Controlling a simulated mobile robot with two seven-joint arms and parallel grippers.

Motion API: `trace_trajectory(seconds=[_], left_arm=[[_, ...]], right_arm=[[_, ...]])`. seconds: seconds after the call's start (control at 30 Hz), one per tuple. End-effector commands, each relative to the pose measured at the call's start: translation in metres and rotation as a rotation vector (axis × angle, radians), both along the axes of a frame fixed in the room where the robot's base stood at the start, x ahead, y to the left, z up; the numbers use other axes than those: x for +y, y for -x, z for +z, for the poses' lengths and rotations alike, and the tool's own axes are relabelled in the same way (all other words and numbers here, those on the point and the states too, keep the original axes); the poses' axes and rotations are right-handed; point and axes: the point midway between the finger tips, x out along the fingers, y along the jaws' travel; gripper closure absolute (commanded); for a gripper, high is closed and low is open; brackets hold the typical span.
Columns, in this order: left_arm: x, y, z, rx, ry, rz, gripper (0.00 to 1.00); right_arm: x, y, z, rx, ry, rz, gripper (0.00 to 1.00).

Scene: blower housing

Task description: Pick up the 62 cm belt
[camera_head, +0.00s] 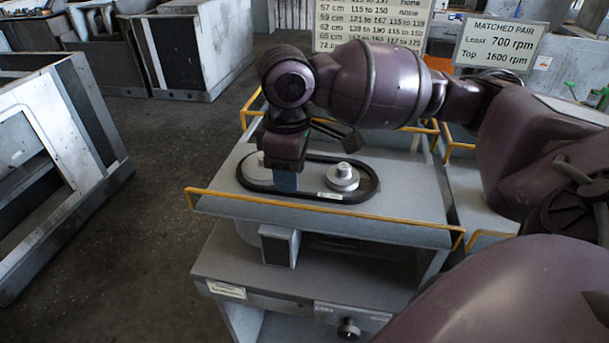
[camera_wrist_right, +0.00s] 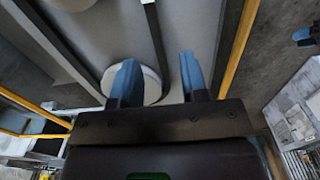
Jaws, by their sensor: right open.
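A black belt (camera_head: 377,183) lies as a long loop around two round pulleys on a grey top; its small label is too small to read, so I cannot tell its length. The right pulley (camera_head: 342,177) is pale and stepped. No grip on the belt shows. My left gripper is not in view.
A yellow rail (camera_head: 320,217) edges the front of the grey top, with more yellow rails behind. Signs with belt lengths (camera_head: 370,22) and speeds (camera_head: 498,45) stand at the back. A grey metal housing (camera_head: 60,150) stands at left, with open floor between.

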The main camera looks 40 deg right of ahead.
Motion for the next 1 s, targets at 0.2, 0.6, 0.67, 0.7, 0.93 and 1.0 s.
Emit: trace_trajectory(seconds=[0.2, 0.6, 0.67, 0.7, 0.93, 1.0], left_arm=[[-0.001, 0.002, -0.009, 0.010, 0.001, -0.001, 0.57], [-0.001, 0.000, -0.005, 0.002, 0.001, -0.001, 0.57], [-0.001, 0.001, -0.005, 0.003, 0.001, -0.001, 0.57], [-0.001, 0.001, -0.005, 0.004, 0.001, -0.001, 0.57], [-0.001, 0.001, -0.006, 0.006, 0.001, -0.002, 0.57], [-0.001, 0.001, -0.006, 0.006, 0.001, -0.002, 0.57]], right_arm=[[0.000, -0.002, -0.031, 0.004, 0.000, 0.000, 0.60], [0.000, -0.002, -0.031, 0.000, 0.000, 0.000, 0.81], [0.000, -0.002, -0.031, 0.000, 0.000, 0.000, 0.90], [0.000, -0.002, -0.031, 0.000, 0.000, 0.000, 0.96], [0.000, -0.002, -0.031, 0.000, 0.000, 0.000, 1.00], [0.000, -0.002, -0.031, 0.000, 0.000, 0.000, 1.00]])
